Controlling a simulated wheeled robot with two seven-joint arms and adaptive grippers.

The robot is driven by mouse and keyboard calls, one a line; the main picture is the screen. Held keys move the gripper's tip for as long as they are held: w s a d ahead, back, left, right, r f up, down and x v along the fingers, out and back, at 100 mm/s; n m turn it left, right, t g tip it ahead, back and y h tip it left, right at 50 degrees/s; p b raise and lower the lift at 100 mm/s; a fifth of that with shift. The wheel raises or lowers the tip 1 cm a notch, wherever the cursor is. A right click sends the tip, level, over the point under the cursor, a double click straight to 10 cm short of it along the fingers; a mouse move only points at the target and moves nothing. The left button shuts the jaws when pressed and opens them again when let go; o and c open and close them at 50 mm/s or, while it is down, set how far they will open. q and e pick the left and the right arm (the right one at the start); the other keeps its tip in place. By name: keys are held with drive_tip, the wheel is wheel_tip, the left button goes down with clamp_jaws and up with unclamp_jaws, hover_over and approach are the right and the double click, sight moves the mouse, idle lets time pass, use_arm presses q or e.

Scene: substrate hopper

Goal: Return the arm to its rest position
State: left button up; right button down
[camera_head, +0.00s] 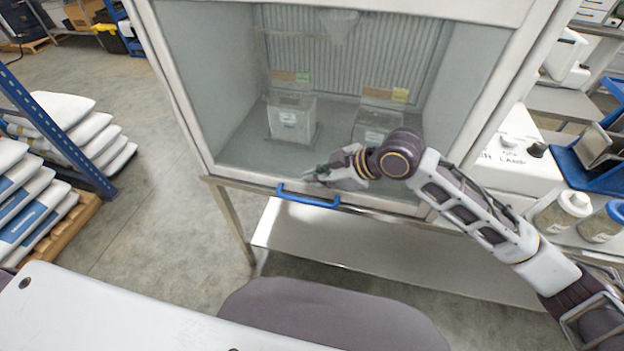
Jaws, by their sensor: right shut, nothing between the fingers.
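My right arm reaches in from the right edge, bent at a dark elbow or wrist joint in front of the cabinet. My right gripper (318,176) is shut and empty. It appears just above the blue handle (308,196) on the lower edge of the cabinet's clear front; I cannot tell whether they touch. The cabinet (190,110) has a pale frame, and its clear front looks closed. My left gripper is not in view.
Inside the cabinet stand two clear boxes, one at left (291,118) and one at right (376,126), partly hidden by my arm. Stacked white sacks (75,125) and a blue rack are at left. A bench with jars (562,212) is at right.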

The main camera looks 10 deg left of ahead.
drive_tip(key=shift+s+f, duration=0.1)
drive_tip(key=shift+s, duration=0.2)
idle(0.5)
drive_tip(key=s+d+f+m+h, duration=0.3)
drive_tip(key=s+d+f+m, duration=0.25)
drive_tip(key=d, duration=0.45)
drive_tip(key=s+d+f+m+t+h, duration=0.1)
drive_tip(key=s+d+f+m+h, duration=0.35)
drive_tip(key=d, duration=0.65)
drive_tip(key=s+d+f+m+h, duration=0.2)
drive_tip(key=s+d+f+m, duration=0.2)
drive_tip(key=d+f+m, duration=0.45)
wheel_tip(320, 180, down, 32)
drive_tip(key=s+d+n+g, duration=0.1)
drive_tip(key=s+n, duration=0.1)
drive_tip(key=s, duration=0.1)
drive_tip(key=s+d+f, duration=0.2)
drive_tip(key=s+f, duration=0.8)
drive_tip(key=s, duration=0.1)
drive_tip(key=s+d+f+g, duration=0.1)
drive_tip(key=s+d+f, duration=0.1)
drive_tip(key=s+f, duration=0.7)
drive_tip(key=shift+s+d+f, duration=0.2)
drive_tip(key=shift+s+f, duration=0.2)
drive_tip(key=shift+s, duration=0.55)
